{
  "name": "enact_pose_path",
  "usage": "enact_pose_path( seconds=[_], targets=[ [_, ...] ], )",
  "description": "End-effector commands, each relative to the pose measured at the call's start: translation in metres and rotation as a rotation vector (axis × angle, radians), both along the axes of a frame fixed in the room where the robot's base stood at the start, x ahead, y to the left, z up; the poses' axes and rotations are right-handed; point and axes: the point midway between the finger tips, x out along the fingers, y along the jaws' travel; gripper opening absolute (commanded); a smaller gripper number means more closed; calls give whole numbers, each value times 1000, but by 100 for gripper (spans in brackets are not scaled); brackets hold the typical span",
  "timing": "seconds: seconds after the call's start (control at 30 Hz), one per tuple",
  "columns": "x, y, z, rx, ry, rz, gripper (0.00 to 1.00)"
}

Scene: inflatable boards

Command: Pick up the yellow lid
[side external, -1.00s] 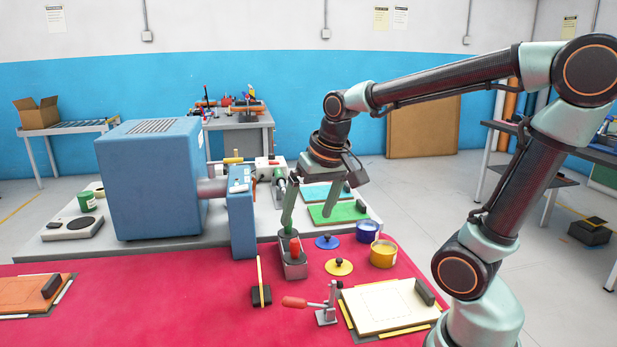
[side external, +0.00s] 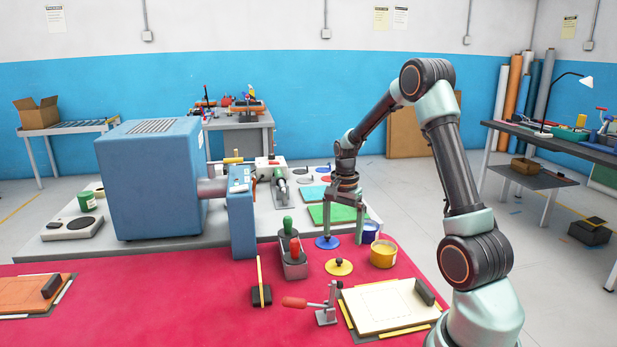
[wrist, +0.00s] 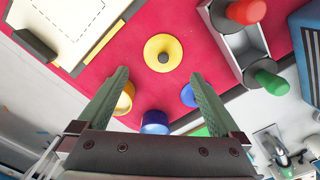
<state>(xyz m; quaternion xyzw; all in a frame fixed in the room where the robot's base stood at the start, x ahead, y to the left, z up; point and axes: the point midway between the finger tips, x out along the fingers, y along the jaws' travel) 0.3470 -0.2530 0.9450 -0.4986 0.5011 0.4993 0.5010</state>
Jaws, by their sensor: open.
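The yellow lid (side external: 339,267) is a flat disc with a dark knob, lying on the red table top. In the wrist view the yellow lid (wrist: 158,48) lies ahead of and between the fingertips, apart from them. My gripper (side external: 343,239) is open and empty, pointing down behind the lid in the side view, above the area of the blue lid and blue pot. Its two green fingers (wrist: 158,78) are spread wide in the wrist view.
A blue lid (side external: 327,242), a blue pot (side external: 370,232) and a yellow pot (side external: 383,254) stand close by. A metal holder (side external: 293,269) with red and green handles is left of the lid. A toggle clamp (side external: 325,311) and framed board (side external: 388,306) are in front.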

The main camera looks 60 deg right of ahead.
Motion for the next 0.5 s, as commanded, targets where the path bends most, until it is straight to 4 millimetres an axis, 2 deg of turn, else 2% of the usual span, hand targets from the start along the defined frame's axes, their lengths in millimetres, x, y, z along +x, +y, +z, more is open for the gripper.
enact_pose_path(
  seconds=[0.13, 0.5],
  targets=[
    [0, 1, -26, 3, 4, 3, 100],
    [3, -1, -57, 1, 2, 4, 100]
  ],
)
